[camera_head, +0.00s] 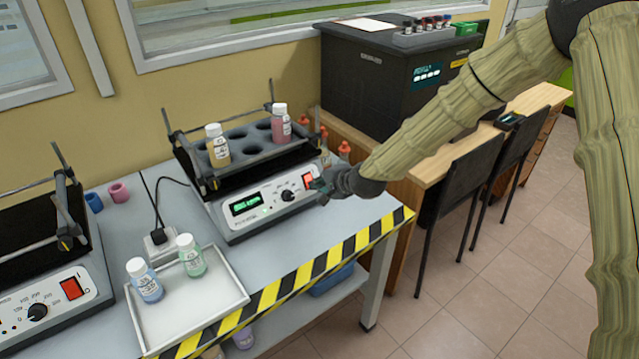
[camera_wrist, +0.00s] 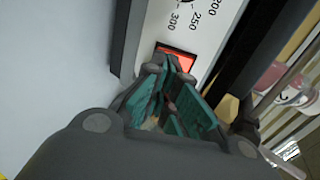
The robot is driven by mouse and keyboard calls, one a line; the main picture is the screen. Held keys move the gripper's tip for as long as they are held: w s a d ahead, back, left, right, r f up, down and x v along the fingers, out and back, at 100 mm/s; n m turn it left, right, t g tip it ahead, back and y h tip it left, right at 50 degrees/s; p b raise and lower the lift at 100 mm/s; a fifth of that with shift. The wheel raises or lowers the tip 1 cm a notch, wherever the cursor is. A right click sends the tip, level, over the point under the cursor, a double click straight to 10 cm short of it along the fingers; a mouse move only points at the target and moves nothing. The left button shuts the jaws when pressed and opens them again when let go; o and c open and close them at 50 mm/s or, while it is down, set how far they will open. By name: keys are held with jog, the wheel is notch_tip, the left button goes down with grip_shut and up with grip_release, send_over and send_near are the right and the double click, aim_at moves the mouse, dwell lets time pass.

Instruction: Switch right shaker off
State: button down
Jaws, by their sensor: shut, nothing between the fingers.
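The right shaker (camera_head: 262,212) stands on the table in the head view, with a lit green display, a black dial (camera_head: 288,195) and a red rocker switch (camera_head: 308,181) at the right end of its front panel. Two bottles, one yellow (camera_head: 217,146) and one pink-red (camera_head: 280,124), stand in its rack. My gripper (camera_head: 321,186) is at the switch, and in the wrist view the fingertips (camera_wrist: 165,75) are over the lit red switch (camera_wrist: 178,60). The fingers are shut and hold nothing. They partly cover the switch; I cannot tell whether they touch it.
The left shaker (camera_head: 50,285) stands at the left with its own red switch. A white tray (camera_head: 190,300) with two bottles lies between them. Striped tape (camera_head: 330,265) marks the table's front edge. A black machine (camera_head: 400,70) stands behind my arm.

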jog(key=shift+w+a+f+t+y+b, duration=0.15)
jog(key=shift+f+t+y+b, duration=0.2)
jog(key=shift+b, duration=0.25)
jog(key=shift+r, duration=0.4)
jog(key=shift+r+p, duration=0.5)
